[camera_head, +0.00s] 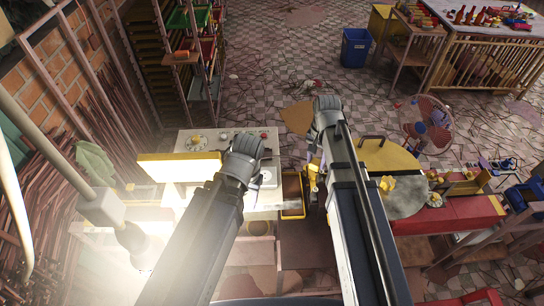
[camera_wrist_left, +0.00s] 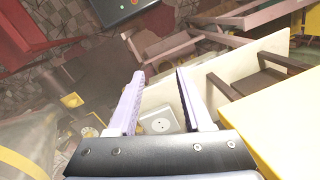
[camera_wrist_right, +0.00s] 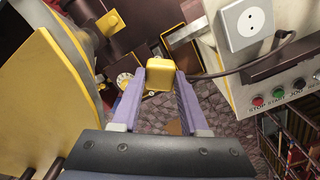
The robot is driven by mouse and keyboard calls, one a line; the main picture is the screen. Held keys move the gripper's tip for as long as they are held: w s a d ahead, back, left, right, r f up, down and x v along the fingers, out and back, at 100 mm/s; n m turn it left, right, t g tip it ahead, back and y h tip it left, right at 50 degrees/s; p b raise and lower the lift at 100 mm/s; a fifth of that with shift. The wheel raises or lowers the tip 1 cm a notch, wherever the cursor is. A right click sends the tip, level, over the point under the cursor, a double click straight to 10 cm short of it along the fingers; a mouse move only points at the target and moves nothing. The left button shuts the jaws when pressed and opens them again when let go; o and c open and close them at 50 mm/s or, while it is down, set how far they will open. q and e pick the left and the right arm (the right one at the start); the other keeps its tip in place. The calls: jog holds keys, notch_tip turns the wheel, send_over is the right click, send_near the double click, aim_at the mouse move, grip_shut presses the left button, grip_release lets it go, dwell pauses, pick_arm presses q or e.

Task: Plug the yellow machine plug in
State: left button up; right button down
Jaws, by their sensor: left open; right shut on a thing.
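The yellow plug (camera_wrist_right: 159,76) is between the fingertips of my right gripper (camera_wrist_right: 160,82), which is shut on it. A dark cable (camera_wrist_right: 235,72) shows to the right of the plug. A white socket (camera_wrist_right: 247,22) with two holes is on the pale machine panel, up and right of the plug and apart from it. In the head view the plug (camera_head: 313,178) is a small yellow patch beside my right arm. My left gripper (camera_wrist_left: 160,75) is open and empty. A round-faced white socket (camera_wrist_left: 158,122) shows below and beyond its fingers. The head view hides the left fingertips behind the arm.
A panel with coloured buttons (camera_wrist_right: 278,93) is below the socket in the right wrist view. A yellow block (camera_head: 178,166) is left of my left gripper. The tiled floor behind is partly open.

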pick_arm(q)
jog(key=shift+o, duration=0.2)
jog(key=shift+o, duration=0.8)
pick_arm(e)
jog(key=shift+w+a, duration=0.15)
jog(key=shift+a, duration=0.2)
pick_arm(q)
jog(key=shift+o, duration=0.8)
jog(key=shift+f, duration=0.3)
pick_arm(e)
jog(key=w+a+n, duration=0.2)
jog(key=a+n, duration=0.4)
jog(key=a, duration=1)
jog(key=shift+f+n, duration=0.25)
jog(key=shift+n, duration=0.15)
jog(key=shift+w, duration=0.1)
